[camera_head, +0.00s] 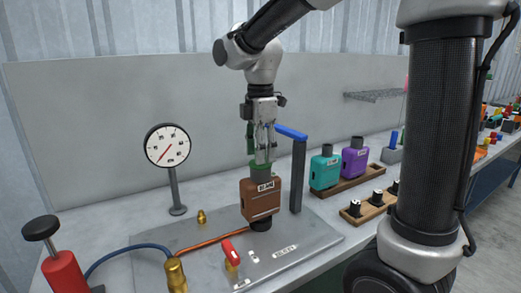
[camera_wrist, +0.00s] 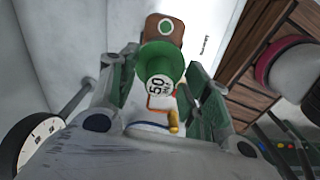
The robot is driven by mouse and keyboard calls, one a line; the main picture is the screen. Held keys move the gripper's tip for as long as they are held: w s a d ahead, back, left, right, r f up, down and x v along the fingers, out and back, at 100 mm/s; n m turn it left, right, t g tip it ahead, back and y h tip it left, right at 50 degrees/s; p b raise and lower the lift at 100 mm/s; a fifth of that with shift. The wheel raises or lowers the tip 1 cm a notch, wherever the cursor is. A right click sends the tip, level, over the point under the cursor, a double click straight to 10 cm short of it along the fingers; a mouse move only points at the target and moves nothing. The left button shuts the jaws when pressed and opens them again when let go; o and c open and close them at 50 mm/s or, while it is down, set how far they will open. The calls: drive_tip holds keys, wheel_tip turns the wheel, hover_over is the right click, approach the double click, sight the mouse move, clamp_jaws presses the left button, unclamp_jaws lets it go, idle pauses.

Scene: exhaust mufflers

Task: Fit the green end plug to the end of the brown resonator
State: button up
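The brown resonator (camera_head: 260,203) stands upright on the grey plate, with a label on its front and a grey neck on top. The green end plug (camera_head: 256,164) is at the top of that neck; I cannot tell how deep it sits. My gripper (camera_head: 263,158) points straight down over the neck, with its fingertips at the plug. In the wrist view the plug (camera_wrist: 160,62) lies between the two fingertips (camera_wrist: 163,65), which appear to touch its sides. Part of the resonator (camera_wrist: 153,27) shows beyond it. The fingers partly hide the plug in the head view.
A post with a blue lever (camera_head: 291,131) stands just right of the resonator. A gauge (camera_head: 166,146) is to the left. Teal (camera_head: 325,172) and purple (camera_head: 354,162) mufflers stand on a wooden tray at right. A red-handled valve (camera_head: 231,253) and hoses lie in front.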

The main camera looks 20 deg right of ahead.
wheel_tip(320, 180, up, 8)
drive_tip(key=m, duration=0.5)
drive_tip(key=shift+w+r+m+t, duration=0.1)
drive_tip(key=shift+r+m+t, duration=0.15)
drive_tip(key=shift+m+t, duration=0.05)
drive_tip(key=s+d+f+m+t, duration=0.2)
drive_tip(key=s+d+m, duration=0.4)
drive_tip(key=s, duration=0.3)
drive_tip(key=s+d+f+m+t, duration=0.1)
drive_tip(key=s+d+f+m, duration=0.4)
drive_tip(key=s+d+m, duration=0.2)
drive_tip(key=s+d, duration=0.2)
drive_tip(key=s, duration=0.1)
drive_tip(key=shift+f+t, duration=0.3)
drive_tip(key=shift+t, duration=0.1)
drive_tip(key=shift+s, duration=0.1)
idle(2.4)
